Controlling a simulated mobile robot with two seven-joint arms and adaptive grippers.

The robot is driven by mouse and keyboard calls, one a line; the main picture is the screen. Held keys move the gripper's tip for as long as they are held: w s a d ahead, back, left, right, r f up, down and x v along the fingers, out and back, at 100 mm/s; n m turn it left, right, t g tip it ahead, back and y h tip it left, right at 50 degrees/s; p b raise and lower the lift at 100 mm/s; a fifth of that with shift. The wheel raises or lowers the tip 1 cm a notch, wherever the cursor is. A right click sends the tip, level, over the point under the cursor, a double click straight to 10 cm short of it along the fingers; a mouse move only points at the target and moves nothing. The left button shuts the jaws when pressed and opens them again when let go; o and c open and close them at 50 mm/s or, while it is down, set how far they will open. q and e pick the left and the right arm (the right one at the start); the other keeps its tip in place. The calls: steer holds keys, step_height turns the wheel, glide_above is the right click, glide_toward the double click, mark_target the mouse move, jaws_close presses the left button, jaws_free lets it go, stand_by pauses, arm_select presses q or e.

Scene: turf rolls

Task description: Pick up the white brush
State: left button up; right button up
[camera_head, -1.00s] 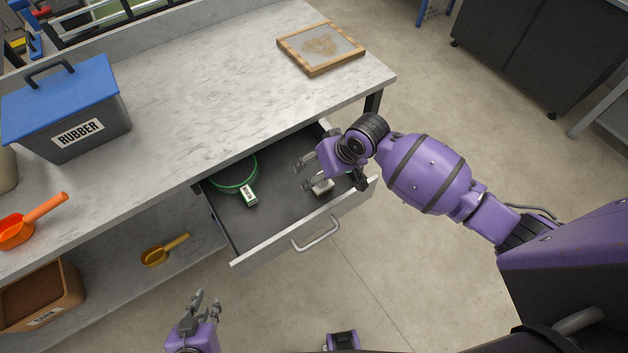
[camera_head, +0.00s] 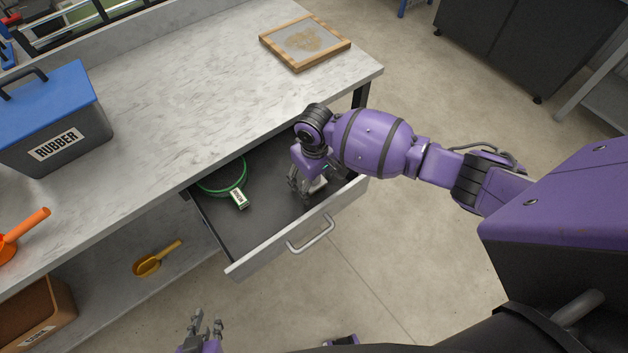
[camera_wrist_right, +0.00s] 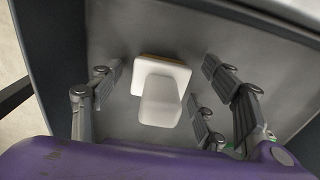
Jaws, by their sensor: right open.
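The white brush (camera_wrist_right: 160,92) lies on the drawer floor, with a white block-like body and a thin tan edge along its far side. In the right wrist view it sits between the open fingers of my right gripper (camera_wrist_right: 158,105), which do not visibly grip it. In the head view the brush (camera_head: 319,185) shows partly beside my right gripper (camera_head: 302,188), which points down into the drawer. My left gripper (camera_head: 207,326) is at the bottom edge of the head view, away from the drawer, with its fingers apart and empty.
The open drawer (camera_head: 262,235) also holds a green ring (camera_head: 243,178) with a white-green tag (camera_head: 239,199). A framed screen (camera_head: 305,43) and the RUBBER box (camera_head: 50,130) stand on the worktop above. A yellow scoop (camera_head: 150,263) lies on the lower shelf.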

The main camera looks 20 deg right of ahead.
steer(key=shift+f, duration=0.1)
steer(key=shift+c, duration=0.2)
steer(key=c, duration=1.2)
step_height(320, 180, up, 10)
steer(key=shift+p, duration=0.6)
steer(key=shift+c, duration=0.2)
